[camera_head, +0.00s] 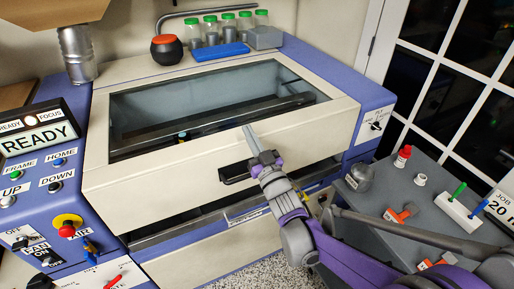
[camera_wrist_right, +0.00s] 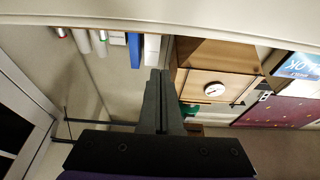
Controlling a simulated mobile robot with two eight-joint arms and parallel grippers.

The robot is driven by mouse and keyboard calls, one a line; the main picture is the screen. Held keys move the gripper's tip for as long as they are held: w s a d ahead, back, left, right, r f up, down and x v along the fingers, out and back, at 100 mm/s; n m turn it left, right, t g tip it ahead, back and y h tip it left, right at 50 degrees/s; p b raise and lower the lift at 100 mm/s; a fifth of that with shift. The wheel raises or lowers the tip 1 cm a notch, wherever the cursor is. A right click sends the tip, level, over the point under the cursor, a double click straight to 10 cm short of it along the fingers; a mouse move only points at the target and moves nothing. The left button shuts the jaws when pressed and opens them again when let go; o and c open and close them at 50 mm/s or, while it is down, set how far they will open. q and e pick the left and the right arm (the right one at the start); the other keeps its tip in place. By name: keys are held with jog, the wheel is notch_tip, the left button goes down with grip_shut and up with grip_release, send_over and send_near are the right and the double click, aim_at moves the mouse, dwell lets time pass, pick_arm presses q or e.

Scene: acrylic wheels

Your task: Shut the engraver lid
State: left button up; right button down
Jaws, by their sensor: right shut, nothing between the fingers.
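The engraver lid (camera_head: 120,182) is a cream frame with a large dark window (camera_head: 215,98), in the head view. Its front edge stands a little above the blue and cream engraver body (camera_head: 220,245), with a dark gap between them. A black handle (camera_head: 233,173) sits on the lid's front face. My right gripper (camera_head: 247,130) is shut and empty, its fingers in front of the lid's upper front face, just above the handle; whether they touch cannot be told. In the wrist view the shut fingers (camera_wrist_right: 160,90) point up towards a pale surface. My left gripper is not in view.
A control panel (camera_head: 50,180) with a READY display is at left. A grey side table (camera_head: 385,185) with small tools is at right, under my right arm.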

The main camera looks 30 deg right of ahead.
pick_arm(q)
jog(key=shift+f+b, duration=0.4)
jog(key=shift+b, duration=0.05)
pick_arm(e)
jog(key=shift+w+f, duration=0.3)
jog(key=shift+f, duration=0.6)
jog(key=shift+w+f, duration=0.25)
jog(key=shift+f, duration=0.65)
pick_arm(q)
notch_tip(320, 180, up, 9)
jog(key=p, duration=0.8)
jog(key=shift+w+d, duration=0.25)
pick_arm(e)
jog(key=s+a+f+g, duration=0.2)
jog(key=s+g, duration=0.3)
jog(key=s, duration=0.4)
jog(key=s+a+f+g, duration=0.2)
jog(key=s+f+g, duration=0.2)
jog(key=s, duration=0.6)
jog(key=s+a+f+g, duration=0.2)
jog(key=s+f+g, duration=0.1)
jog(key=s+g, duration=0.4)
jog(key=s, duration=0.2)
jog(key=shift+s+f, duration=0.2)
jog(key=shift+s, duration=0.15)
